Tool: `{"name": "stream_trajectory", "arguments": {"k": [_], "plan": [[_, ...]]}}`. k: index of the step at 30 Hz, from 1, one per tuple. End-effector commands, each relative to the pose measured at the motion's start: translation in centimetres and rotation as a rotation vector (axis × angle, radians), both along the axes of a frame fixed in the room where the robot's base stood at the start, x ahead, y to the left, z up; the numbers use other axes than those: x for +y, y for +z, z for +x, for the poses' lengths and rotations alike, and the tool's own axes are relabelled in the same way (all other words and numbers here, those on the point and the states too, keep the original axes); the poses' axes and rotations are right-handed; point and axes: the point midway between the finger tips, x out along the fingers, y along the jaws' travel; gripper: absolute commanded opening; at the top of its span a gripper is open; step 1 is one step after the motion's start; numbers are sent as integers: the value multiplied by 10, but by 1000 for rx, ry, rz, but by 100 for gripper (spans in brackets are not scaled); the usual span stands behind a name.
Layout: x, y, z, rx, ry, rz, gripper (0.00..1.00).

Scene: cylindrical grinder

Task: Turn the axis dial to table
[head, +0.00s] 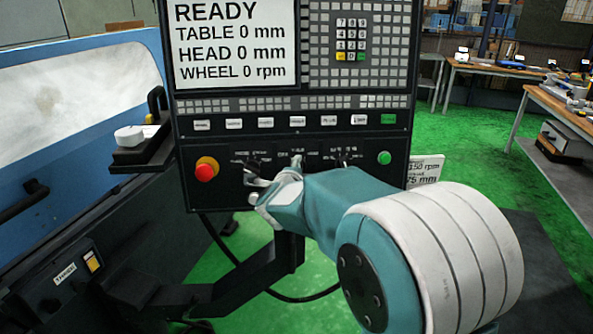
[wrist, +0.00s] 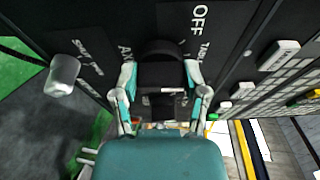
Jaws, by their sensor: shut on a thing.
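The axis dial (wrist: 160,50) is a dark round knob on the black control panel, between my two fingertips in the wrist view. My gripper (wrist: 160,78) is shut on it, one finger on each side. The printed letters "AXI", "OFF" and "TABLE" lie around the knob. I cannot tell which mark the dial points to. In the head view, my gripper (head: 272,182) is at the lower part of the control panel (head: 230,130), and the wrist and fingers largely hide the dial there.
A red stop button (head: 206,169) is left of my gripper and a green button (head: 384,158) is to the right. The screen (head: 237,45) reads READY, table 0 mm, head 0 mm, wheel 0 rpm.

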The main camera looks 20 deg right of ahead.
Motion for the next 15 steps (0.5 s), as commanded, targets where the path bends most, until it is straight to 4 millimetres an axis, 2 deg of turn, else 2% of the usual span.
{"name": "stream_trajectory", "arguments": {"k": [6,7,9,15], "plan": [[-2,-4,-1,8,-4,1,10],[-2,-4,-1,8,-4,1,62],[-2,-4,-1,8,-4,1,92],[0,-2,-1,5,-2,-1,92]]}}
